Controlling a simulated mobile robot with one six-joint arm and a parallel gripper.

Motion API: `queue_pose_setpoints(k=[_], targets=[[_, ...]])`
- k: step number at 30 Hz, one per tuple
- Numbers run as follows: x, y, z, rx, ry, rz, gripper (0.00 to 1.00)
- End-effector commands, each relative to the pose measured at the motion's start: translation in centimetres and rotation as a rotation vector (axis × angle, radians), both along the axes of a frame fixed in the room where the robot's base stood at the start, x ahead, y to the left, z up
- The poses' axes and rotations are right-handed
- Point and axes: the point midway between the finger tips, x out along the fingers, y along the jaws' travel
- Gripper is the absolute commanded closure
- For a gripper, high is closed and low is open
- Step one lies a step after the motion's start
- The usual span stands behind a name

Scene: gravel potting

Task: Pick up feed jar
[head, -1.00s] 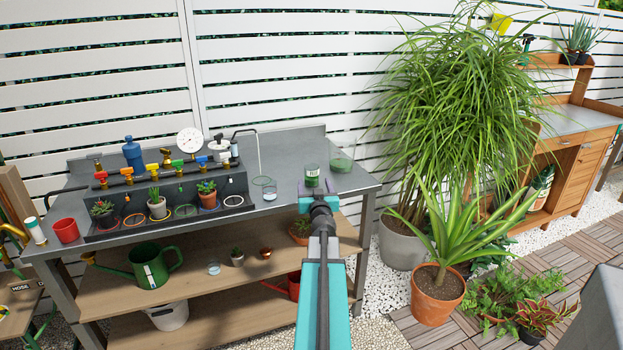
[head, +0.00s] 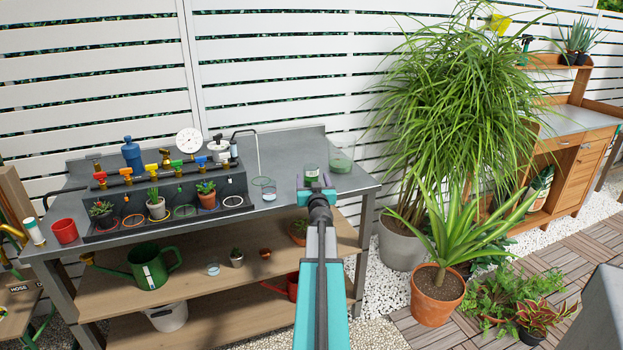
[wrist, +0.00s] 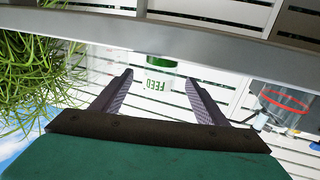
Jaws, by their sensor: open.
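The feed jar (head: 310,171) is a small jar with green on it, standing near the right end of the grey bench top. My gripper (head: 314,184) is right in front of it in the head view and hides its lower part. The wrist view is upside down; there the jar (wrist: 160,73), white and green with "FEED" lettering, shows between the tips of my two open fingers (wrist: 160,82). The gripper is empty. I cannot tell whether the fingers reach around the jar or stop short of it.
A green-tinted glass vessel (head: 340,163) stands close right of the jar. The bench's front edge crosses the wrist view. A large leafy plant (head: 450,110) is to the right.

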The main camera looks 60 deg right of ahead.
Motion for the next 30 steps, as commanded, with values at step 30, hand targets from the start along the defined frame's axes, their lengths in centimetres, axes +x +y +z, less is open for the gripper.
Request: queue_pose_setpoints(k=[30], targets=[[3.3, -4.0, 0.0, 0.0, 0.0, 0.002, 0.33]])
